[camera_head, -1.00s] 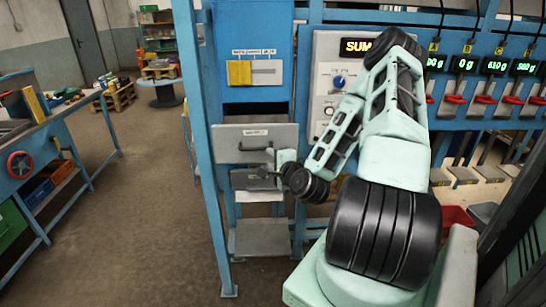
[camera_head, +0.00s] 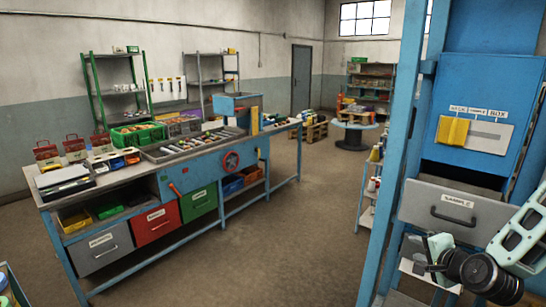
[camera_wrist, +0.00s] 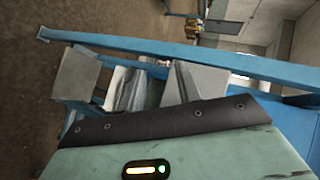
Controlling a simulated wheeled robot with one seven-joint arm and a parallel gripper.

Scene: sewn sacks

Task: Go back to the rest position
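My gripper (camera_head: 432,268) shows at the lower right of the head view, in front of the lower part of the blue cabinet (camera_head: 480,90). It is small and dark there, and I cannot make out a gap between its fingers. Its pale green housing (camera_wrist: 180,155) fills the bottom of the wrist view, with a dark strip along its edge. I see no sack in it. A grey drawer (camera_head: 420,205) with a label and a handle is just above my gripper in the head view. My forearm runs off the right edge.
A blue workbench (camera_head: 175,185) with coloured drawers and several bins stands on the left. A blue post (camera_head: 395,150) rises left of the cabinet. A yellow block (camera_head: 452,130) sits on the cabinet front. Open floor (camera_head: 290,240) lies between bench and post.

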